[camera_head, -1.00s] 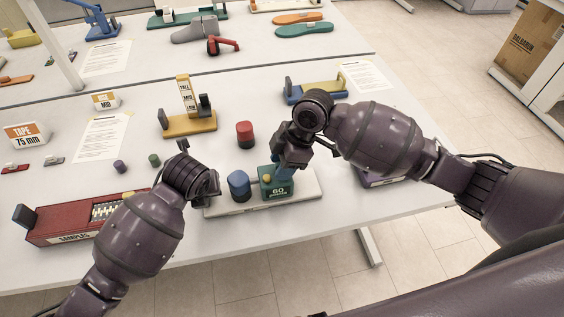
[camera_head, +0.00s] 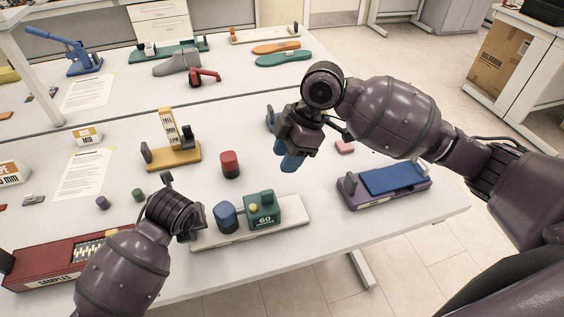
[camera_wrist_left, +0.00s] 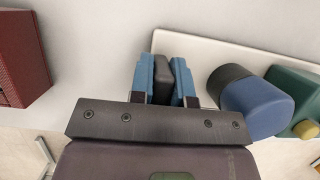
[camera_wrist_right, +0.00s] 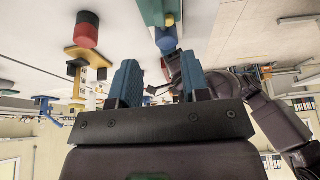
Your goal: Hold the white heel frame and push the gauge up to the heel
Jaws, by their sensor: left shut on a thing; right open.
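The white heel frame (camera_head: 294,212) is a long flat base lying near the table's front edge. A blue cylinder (camera_head: 226,216) with a dark face and a green gauge block (camera_head: 263,209) marked 60, with a yellow knob, stand on it. The block is close to the cylinder's right side; I cannot tell whether they touch. In the left wrist view my left gripper (camera_wrist_left: 162,82) is shut on a dark grey post (camera_wrist_left: 162,80) at the frame's left end. My right gripper (camera_head: 287,155) is open and empty, raised above and behind the frame's right part.
A red cylinder (camera_head: 230,165) and a yellow stand (camera_head: 172,155) marked TALL, MID, LOW are behind the frame. A purple fixture with a blue top (camera_head: 394,179) stands right. A red samples box (camera_head: 62,262) is left. Bare table lies between the frame and the purple fixture.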

